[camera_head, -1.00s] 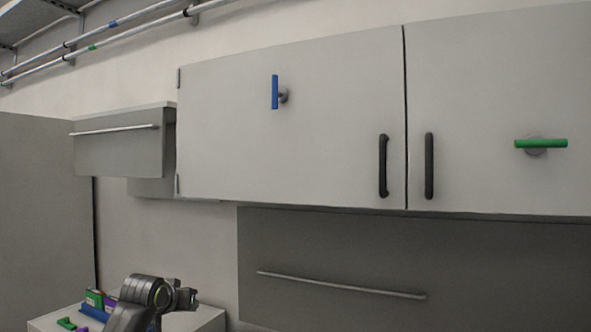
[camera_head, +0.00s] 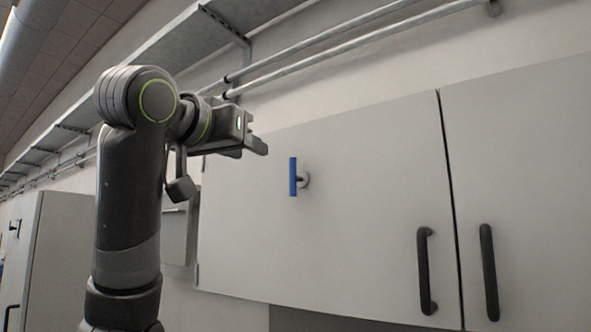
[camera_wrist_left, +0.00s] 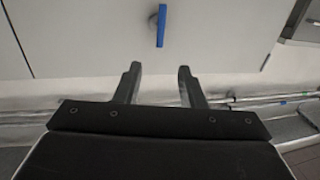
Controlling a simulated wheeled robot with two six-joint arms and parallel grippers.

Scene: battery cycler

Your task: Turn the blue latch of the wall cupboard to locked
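The blue latch (camera_head: 293,177) is a bar standing upright on a round grey mount on the left door (camera_head: 345,195) of the wall cupboard. My left gripper (camera_head: 262,147) is raised to the left of the latch and a little above it, apart from it. In the left wrist view the fingers (camera_wrist_left: 158,72) are spread open with nothing between them, and the blue latch (camera_wrist_left: 161,26) shows beyond the fingertips, not touched. My right gripper is not in view.
Black handles (camera_head: 426,270) are on the two cupboard doors beside the gap between them. Pipes (camera_head: 350,42) and a grey shelf (camera_head: 160,65) run along the wall above. The space in front of the left door is clear.

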